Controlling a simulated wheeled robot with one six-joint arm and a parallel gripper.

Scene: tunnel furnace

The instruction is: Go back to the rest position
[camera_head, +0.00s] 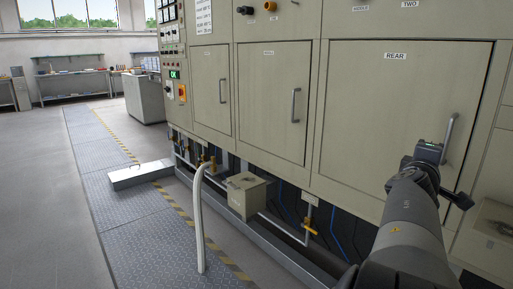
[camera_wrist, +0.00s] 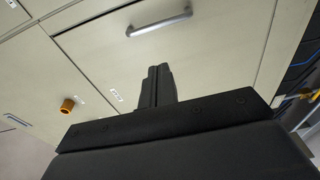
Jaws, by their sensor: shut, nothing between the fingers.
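My gripper (camera_wrist: 158,71) shows in the wrist view with its two black fingers together and nothing between them. The fingers point toward a beige cabinet door and its silver bar handle (camera_wrist: 160,24), apart from the handle in the picture. In the head view, my arm reaches up from the lower right, its end in front of the door labelled REAR (camera_head: 395,80). That door looks shut. Its upright handle (camera_head: 446,138) is just beside my arm's end; the gap in depth is unclear. My fingertips are hard to make out in the head view.
A furnace cabinet with more closed doors (camera_head: 268,100) runs left. A low metal box (camera_head: 140,174) lies on the floor. Open floor (camera_head: 42,190) is at the left.

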